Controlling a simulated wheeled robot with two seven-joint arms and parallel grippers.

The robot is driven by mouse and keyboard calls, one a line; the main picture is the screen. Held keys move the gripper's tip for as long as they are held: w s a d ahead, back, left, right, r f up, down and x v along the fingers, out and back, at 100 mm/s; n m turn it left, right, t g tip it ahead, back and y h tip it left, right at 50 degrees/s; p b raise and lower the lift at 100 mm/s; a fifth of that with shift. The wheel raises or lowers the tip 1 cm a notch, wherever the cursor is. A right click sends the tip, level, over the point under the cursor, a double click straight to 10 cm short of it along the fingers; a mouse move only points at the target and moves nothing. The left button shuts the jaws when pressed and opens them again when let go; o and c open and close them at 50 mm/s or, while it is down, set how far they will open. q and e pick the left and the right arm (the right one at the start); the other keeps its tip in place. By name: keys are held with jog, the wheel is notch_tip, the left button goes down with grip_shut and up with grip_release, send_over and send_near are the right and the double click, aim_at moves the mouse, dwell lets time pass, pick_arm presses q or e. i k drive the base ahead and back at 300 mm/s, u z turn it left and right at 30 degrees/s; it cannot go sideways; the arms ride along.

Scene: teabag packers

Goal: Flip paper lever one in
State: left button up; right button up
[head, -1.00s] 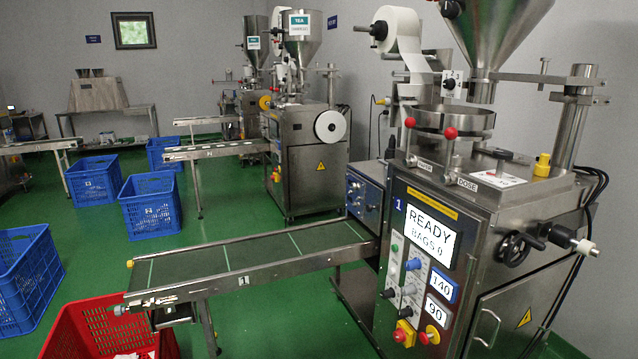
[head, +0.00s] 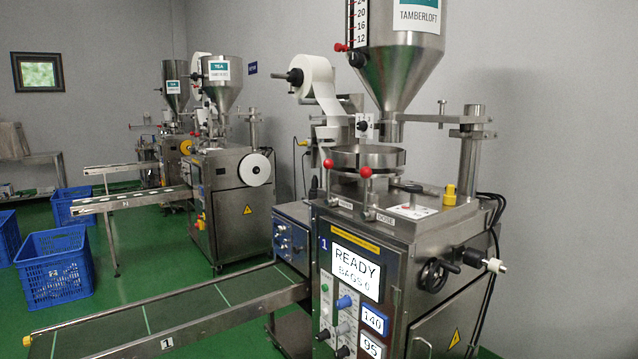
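Machine 1 (head: 392,290) stands at the right, with a lit screen (head: 356,272) reading READY and BAGS 0. Two levers with red ball knobs rise at the front of its top, below the round steel pan (head: 368,158). The left one, the paper lever (head: 328,164), stands roughly upright above a small label too blurred to read surely. The right one, the dose lever (head: 365,172), stands roughly upright by a label reading DOSE (head: 386,219). A white paper roll (head: 318,80) hangs above them on the left. Neither of my grippers is in view.
The conveyor (head: 190,318) of machine 1 runs out to the lower left. Two similar machines stand behind, one with a white reel (head: 255,170). Blue crates (head: 55,268) stand on the green floor at left. A handwheel (head: 434,275) juts from machine 1's right side.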

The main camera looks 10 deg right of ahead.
aim_at(328, 163)
jog(key=u, duration=0.15)
jog(key=i, duration=1.15)
jog(key=z, duration=0.15)
